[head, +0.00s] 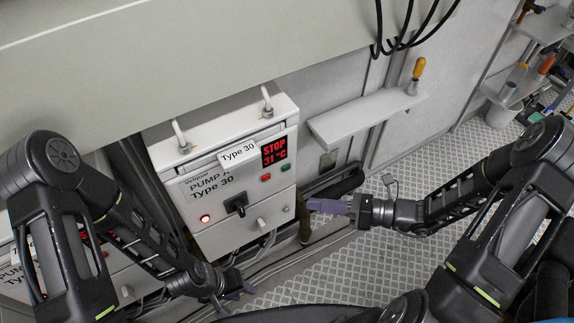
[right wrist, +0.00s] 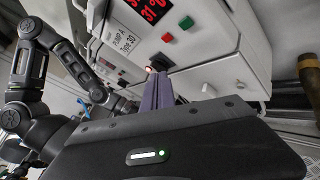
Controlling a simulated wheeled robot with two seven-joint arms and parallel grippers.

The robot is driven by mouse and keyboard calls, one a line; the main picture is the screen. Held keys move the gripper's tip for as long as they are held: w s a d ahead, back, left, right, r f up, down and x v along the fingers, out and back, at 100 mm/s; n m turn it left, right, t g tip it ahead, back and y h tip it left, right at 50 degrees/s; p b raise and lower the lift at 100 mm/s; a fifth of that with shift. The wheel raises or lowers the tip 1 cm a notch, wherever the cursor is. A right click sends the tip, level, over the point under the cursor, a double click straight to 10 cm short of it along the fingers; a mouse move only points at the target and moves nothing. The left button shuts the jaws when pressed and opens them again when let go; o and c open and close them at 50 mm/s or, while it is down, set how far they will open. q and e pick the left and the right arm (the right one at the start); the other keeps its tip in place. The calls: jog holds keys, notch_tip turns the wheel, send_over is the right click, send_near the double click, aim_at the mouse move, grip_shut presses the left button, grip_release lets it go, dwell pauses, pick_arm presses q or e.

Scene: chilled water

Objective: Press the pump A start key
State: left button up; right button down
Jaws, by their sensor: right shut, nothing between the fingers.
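The pump A control box (head: 222,180) is a white cabinet on the wall with a red display (head: 274,151) reading STOP and 31 °C. Below the display are a red key (head: 266,177) and a green key (head: 286,168); no label on either is legible. In the right wrist view the green key (right wrist: 186,23) is up and right of the red key (right wrist: 167,38). My right gripper (head: 314,206) has purple fingers, shut and empty, right of the box and apart from both keys. My left gripper (head: 245,289) is low, below the box; its opening is unclear.
The box also has a black rotary switch (head: 236,205) and a lit red lamp (head: 205,218). A second cabinet (head: 130,279) stands at lower left, partly behind my left arm. A shelf (head: 365,115) juts out to the right of the box. A brown pipe (head: 305,225) stands near my right fingertips.

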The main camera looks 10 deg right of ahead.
aim_at(286, 168)
jog(key=shift+w, duration=0.1)
dwell(0.3)
jog(key=w+a+b, duration=0.2)
jog(key=w+a, duration=0.1)
jog(key=w, duration=0.5)
jog(key=shift+a, duration=0.15)
jog(key=shift+w, duration=0.1)
dwell(2.0)
jog(key=shift+w+a, duration=0.15)
jog(key=shift+w, duration=0.15)
jog(key=shift+w+a, duration=0.1)
jog(key=shift+w, duration=0.25)
dwell(0.6)
jog(key=shift+s, duration=0.1)
jog(key=shift+s+d, duration=0.3)
jog(key=shift+s, duration=0.4)
